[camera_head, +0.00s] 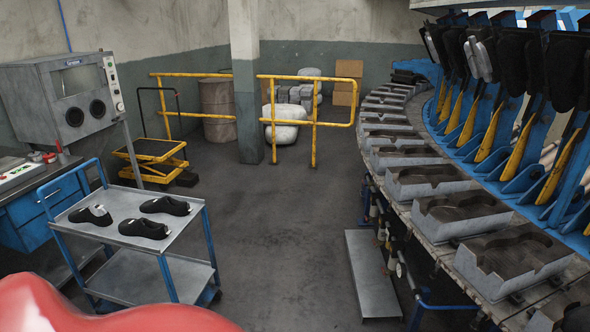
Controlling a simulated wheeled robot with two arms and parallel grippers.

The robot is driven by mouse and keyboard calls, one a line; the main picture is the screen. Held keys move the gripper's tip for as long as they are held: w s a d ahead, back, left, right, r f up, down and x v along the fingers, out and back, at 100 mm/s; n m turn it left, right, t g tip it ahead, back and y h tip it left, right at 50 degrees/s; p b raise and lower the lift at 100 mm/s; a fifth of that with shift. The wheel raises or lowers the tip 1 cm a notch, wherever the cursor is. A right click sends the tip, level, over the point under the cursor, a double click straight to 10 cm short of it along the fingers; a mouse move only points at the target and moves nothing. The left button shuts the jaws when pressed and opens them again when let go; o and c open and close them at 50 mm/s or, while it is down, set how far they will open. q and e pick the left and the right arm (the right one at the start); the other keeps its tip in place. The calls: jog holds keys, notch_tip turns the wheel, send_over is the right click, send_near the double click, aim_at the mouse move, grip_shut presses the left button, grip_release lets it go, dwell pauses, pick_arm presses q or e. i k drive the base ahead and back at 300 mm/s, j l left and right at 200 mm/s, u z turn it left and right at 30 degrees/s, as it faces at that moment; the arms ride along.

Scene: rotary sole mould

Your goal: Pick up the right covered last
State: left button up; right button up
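Three black covered lasts lie on the grey top shelf of a blue-framed cart (116,198) at the left. One last (90,215) lies at the left with a pale patch on it. Another last (145,228) lies nearest the front edge. A third last (166,206) lies farther back to the right. They lie apart from one another. Which of them are left or right lasts is too small to tell. Neither of my grippers shows in the view, and no gripper is at the cart.
The rotary machine with open grey moulds (513,262) curves along the right. A grey step (372,275) stands before it. Yellow railings (313,124), a yellow lift table (153,158) and a blasting cabinet (62,95) stand farther back. The floor between cart and machine is clear.

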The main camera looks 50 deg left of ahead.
aim_at(96, 215)
jog(key=u, duration=2.95)
jog(key=i+z, duration=0.15)
jog(key=i, duration=0.4)
jog(key=i+z, duration=0.1)
jog(key=i, duration=0.45)
jog(key=i+j+z, duration=0.15)
jog(key=i, duration=0.45)
jog(key=i+j+z, duration=0.1)
jog(key=i, duration=0.45)
jog(key=i+j+z, duration=0.15)
jog(key=i, duration=0.4)
